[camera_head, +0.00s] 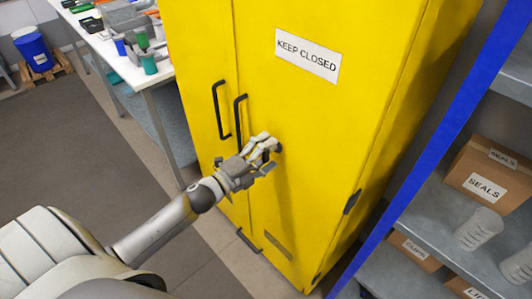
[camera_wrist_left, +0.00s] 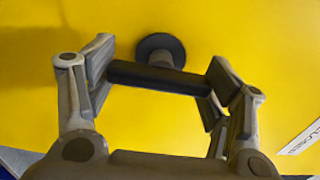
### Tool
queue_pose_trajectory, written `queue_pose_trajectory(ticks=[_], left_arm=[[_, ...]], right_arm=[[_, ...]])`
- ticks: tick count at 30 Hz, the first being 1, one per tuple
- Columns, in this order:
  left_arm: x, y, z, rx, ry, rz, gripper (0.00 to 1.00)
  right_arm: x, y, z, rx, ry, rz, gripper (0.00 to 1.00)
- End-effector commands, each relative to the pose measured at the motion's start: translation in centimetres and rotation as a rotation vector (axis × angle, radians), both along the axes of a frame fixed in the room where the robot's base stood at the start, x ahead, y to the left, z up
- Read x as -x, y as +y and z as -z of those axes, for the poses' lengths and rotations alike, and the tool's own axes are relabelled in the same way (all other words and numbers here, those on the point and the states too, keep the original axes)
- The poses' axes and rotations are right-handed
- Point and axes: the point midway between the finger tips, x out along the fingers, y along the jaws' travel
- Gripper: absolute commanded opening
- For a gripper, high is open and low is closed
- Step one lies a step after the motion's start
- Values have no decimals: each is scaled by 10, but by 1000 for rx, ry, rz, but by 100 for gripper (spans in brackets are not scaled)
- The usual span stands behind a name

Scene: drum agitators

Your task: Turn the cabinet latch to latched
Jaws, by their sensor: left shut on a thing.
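The yellow cabinet (camera_head: 300,110) stands upright with its doors shut and a "KEEP CLOSED" sign on the front. Its latch shows in the left wrist view as a dark bar handle (camera_wrist_left: 158,77) in front of a round black base (camera_wrist_left: 161,47) on the yellow door. My left gripper (camera_head: 268,150) is at the door, right of the long black door handles. Its fingers, also seen in the left wrist view (camera_wrist_left: 160,85), are closed on the two ends of the bar. In the head view the gripper hides most of the latch. My right gripper is not in view.
Two black door handles (camera_head: 241,122) are close to the left of my left gripper. A workbench (camera_head: 150,78) with parts stands left of the cabinet. A blue-framed shelf (camera_head: 437,142) with boxes (camera_head: 487,172) stands at the right. Floor is open at the lower left.

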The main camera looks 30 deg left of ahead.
Motion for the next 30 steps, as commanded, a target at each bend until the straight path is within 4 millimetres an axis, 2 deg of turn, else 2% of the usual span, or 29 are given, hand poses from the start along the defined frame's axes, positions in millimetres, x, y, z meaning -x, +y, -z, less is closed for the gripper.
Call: queue_pose_trajectory(ticks=[15,16,20,30], left_arm=[[0,-1,1,-20,-5,2,50],[0,-1,1,-21,-4,2,78],[0,-1,1,-19,-5,1,95],[0,0,0,-17,-4,0,96]], right_arm=[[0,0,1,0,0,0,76],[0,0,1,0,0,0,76],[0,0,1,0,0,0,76],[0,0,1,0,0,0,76]])
